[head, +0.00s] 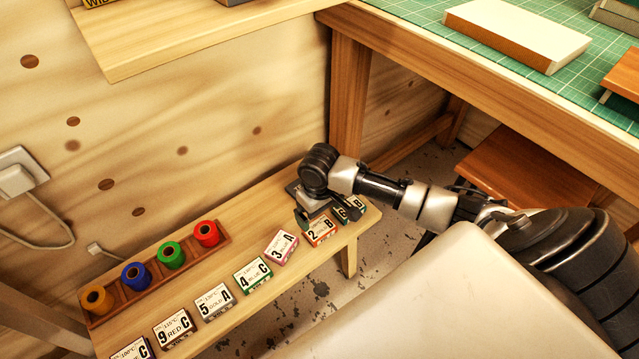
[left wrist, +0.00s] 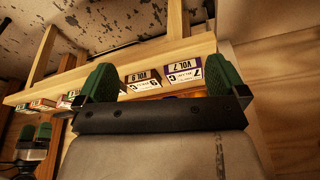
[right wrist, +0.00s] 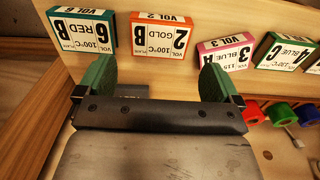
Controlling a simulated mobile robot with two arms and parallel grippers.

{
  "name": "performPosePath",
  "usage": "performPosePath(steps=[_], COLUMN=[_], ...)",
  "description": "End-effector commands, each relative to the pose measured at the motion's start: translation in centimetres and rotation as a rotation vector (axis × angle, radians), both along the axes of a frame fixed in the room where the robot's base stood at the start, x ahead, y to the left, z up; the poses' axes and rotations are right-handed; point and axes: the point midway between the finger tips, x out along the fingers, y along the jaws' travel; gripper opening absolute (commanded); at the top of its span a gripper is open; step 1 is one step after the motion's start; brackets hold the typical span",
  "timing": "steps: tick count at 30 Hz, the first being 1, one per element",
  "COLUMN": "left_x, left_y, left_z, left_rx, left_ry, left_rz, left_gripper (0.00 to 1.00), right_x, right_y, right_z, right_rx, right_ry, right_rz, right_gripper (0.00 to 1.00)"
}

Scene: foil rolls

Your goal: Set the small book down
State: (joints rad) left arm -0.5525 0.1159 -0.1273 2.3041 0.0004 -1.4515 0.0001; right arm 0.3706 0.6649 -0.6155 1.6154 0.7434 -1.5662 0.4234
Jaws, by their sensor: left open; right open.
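Several small labelled books stand in a row along the front of the low bench (head: 265,215). My right gripper (right wrist: 155,78) is open and empty at the row's right end. The orange book "2 GOLD B" (right wrist: 160,36) lies ahead between its fingers, apparently beyond the tips. The green book "6 RED B" (right wrist: 82,33) and pink book "3 BLUE A" (right wrist: 226,53) stand on either side; the pink one is slightly turned. In the head view, my right gripper partly hides the "6 RED B" book (head: 354,207). My left gripper (left wrist: 146,80) is open and empty, facing the purple-edged "7" book (left wrist: 183,75).
A wooden rack (head: 190,258) with yellow, blue, green and red rolls stands behind the books. A wooden shelf (head: 200,40) overhangs on the wall. The workbench with a green mat (head: 460,50) holds a large white book (head: 518,32) at right.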

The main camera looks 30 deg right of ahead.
Motion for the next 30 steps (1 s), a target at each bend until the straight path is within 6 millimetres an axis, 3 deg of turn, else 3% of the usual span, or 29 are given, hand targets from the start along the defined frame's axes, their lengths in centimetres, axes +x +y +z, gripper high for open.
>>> performPosePath(steps=[3,9,12,15,17,21,23,26,30], left_x=[0.4,0.6,0.6,0.6,0.6,0.6,0.6,0.6,0.6], left_y=[-0.1,-0.2,-0.2,-0.2,-0.2,-0.2,-0.2,-0.2,-0.2], left_z=[-2.2,-4.8,-5.5,-5.8,-5.8,-5.8,-5.8,-5.7,-5.7], left_rx=[0.001,0.001,0.002,0.002,0.002,0.002,0.002,0.002,0.002], left_ry=[0.016,0.027,0.029,0.03,0.03,0.03,0.03,0.03,0.03], left_rz=[-0.002,-0.004,-0.005,-0.005,-0.005,-0.005,-0.005,-0.005,-0.005], left_gripper=[1.0,1.0,1.0,1.0,1.0,1.0,1.0,1.0,1.0], right_x=[0.0,0.0,-0.1,-1.1,-2.4,-6.9,-9.1,-12.6,-16.7], right_y=[0.0,0.0,0.2,1.6,3.3,7.7,8.8,9.6,8.9], right_z=[2.2,4.3,4.6,3.5,2.1,-1.5,-2.5,-3.7,-4.6], right_rx=[0.0,0.0,0.003,0.024,0.049,0.115,0.127,0.117,0.06], right_ry=[-0.002,0.001,0.0,-0.012,-0.032,-0.119,-0.16,-0.215,-0.25], right_rz=[0.001,0.0,0.003,0.032,0.062,0.125,0.134,0.126,0.106], right_gripper=[0.95,0.95,0.95,0.95,0.95,0.95,0.95,0.95,0.95])
